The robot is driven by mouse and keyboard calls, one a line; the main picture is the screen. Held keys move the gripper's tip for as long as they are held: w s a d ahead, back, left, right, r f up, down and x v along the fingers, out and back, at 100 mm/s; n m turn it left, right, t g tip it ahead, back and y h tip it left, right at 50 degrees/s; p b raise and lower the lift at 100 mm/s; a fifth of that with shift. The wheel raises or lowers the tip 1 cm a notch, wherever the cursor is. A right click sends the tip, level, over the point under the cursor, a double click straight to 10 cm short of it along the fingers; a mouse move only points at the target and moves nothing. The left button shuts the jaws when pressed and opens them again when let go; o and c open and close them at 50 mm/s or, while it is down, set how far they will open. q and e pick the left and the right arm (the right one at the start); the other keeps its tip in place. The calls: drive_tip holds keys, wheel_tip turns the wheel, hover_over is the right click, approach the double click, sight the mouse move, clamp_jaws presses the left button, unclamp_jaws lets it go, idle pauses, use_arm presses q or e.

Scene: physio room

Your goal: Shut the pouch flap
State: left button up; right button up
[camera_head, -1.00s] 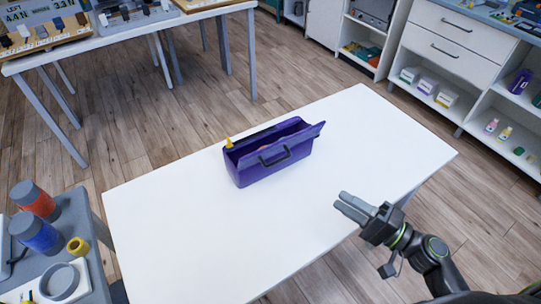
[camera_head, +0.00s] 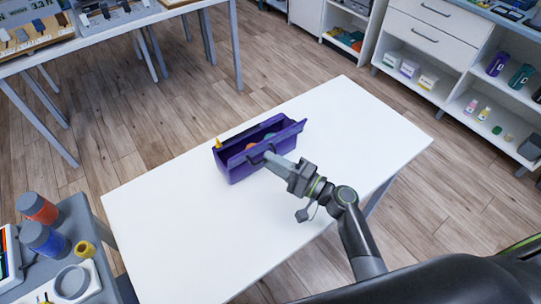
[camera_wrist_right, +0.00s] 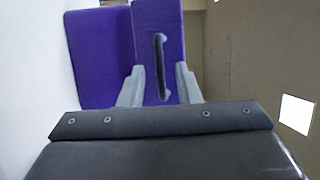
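The purple pouch (camera_head: 240,170) sits on the white table (camera_head: 225,225) with its top open, and coloured contents show inside. Part of the flap is hidden behind my gripper in the head view. My left gripper is not in view.
A yellow-orange tip (camera_head: 218,143) shows at the pouch's left end. The rest of the white tabletop is clear. A grey side table (camera_head: 97,262) with bottles stands at lower left. Another table (camera_head: 100,48) and a white shelf unit (camera_head: 425,95) stand farther back.

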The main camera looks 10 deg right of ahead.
drive_tip(key=shift+w+a, duration=0.35)
drive_tip(key=shift+w, duration=0.05)
clamp_jaws()
drive_tip(key=shift+r, duration=0.1)
